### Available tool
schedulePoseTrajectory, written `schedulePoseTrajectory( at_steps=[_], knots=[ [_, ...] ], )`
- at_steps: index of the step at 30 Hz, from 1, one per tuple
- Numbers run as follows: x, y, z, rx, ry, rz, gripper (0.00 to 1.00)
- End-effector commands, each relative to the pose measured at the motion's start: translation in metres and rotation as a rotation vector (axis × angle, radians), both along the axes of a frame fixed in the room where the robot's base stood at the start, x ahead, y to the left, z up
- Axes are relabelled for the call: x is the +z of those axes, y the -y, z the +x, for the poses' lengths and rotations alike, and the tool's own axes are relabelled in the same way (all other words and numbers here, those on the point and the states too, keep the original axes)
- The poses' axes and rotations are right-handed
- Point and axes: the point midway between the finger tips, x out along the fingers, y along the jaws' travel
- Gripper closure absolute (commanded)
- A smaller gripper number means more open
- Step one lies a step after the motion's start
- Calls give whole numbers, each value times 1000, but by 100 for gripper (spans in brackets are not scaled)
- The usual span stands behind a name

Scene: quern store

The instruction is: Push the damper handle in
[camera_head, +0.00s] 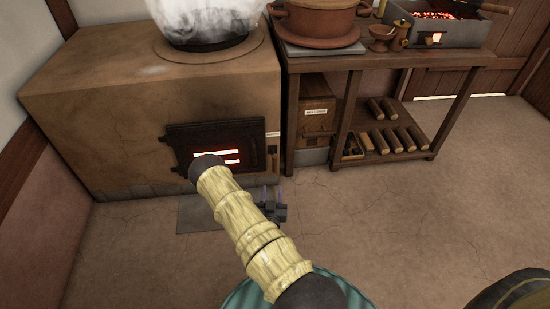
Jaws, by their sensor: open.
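A clay stove (100,100) stands at the left with a dark metal door (215,135) in its front; orange glow shows through slots. A small dark handle (273,156) sits at the door's right edge, below a small pale label (272,134). I cannot tell for certain whether this is the damper handle, or how far out it stands. My gripper (273,193) is small and dark with purplish fingers. It is open and appears empty, below that handle in the picture and apparently apart from it. My arm hides part of the stove's lower front.
A wooden bench (345,110) stands right of the stove, with a brown pot (318,22) and an ember-filled metal box (465,30) on top. Several logs (392,138) lie on its lower shelf. A labelled box (317,115) is underneath.

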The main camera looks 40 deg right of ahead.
Motion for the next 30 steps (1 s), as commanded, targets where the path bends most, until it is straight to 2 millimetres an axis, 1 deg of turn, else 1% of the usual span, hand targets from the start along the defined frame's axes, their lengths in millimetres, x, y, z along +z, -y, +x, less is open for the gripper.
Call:
schedulePoseTrajectory(
  at_steps=[5, 8, 30],
  knots=[
    [-2, 8, 10, 0, 2, 0, 59],
    [-2, 16, 22, 1, 4, 0, 59],
    [-3, 96, 122, 1, 4, 0, 59]
  ],
)
